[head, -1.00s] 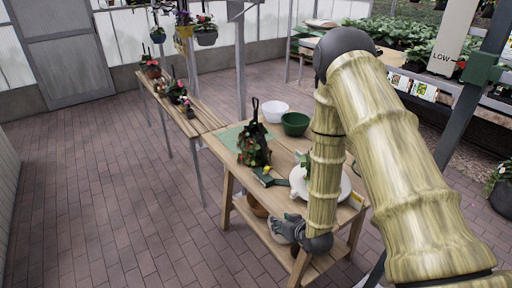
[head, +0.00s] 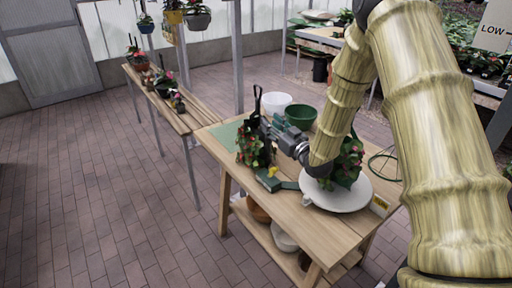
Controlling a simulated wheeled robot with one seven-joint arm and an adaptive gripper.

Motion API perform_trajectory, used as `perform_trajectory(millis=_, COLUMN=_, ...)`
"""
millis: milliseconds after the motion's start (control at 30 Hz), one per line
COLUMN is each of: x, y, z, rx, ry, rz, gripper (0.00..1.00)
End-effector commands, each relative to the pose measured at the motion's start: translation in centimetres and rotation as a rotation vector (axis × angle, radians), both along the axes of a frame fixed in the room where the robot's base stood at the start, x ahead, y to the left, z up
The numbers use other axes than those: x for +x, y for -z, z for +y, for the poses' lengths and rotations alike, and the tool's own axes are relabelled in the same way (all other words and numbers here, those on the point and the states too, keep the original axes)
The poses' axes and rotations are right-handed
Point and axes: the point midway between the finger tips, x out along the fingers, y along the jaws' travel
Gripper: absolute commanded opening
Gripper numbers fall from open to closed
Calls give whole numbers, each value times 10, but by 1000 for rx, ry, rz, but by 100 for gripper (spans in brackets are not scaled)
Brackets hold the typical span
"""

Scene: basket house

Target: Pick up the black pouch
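A dark item with an upright black loop (head: 257,98), which looks like the black pouch, stands on the wooden table. Leaves and red flowers (head: 250,148) cover much of its front. My gripper (head: 268,128) reaches in from the right at table height, its tip against or just in front of the dark item's right side. I cannot tell whether it touches it. The fingers are small and dark against the item, so their opening is unclear.
The wooden table (head: 280,215) also carries a green bowl (head: 301,116), a white bowl (head: 276,102), a round white plate (head: 338,197) beside a leafy plant (head: 347,165), and a green tool (head: 268,180). A narrow bench (head: 195,112) with potted plants stands behind left. The brick floor at left is clear.

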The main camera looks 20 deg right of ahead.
Motion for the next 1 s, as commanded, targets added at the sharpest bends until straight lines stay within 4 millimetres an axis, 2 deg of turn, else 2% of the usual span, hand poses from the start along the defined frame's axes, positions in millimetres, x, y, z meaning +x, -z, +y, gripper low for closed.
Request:
perform_trajectory(millis=300, x=35, y=-9, z=2, rx=0, ry=10, rz=-3, gripper=40)
perform_trajectory(millis=567, x=51, y=-12, z=8, rx=0, ry=10, rz=-3, gripper=40)
perform_trajectory(millis=800, x=79, y=-21, z=12, rx=-1, ry=8, rz=-3, gripper=40)
perform_trajectory(millis=1000, x=97, y=-21, z=19, rx=0, ry=8, rz=-2, gripper=40)
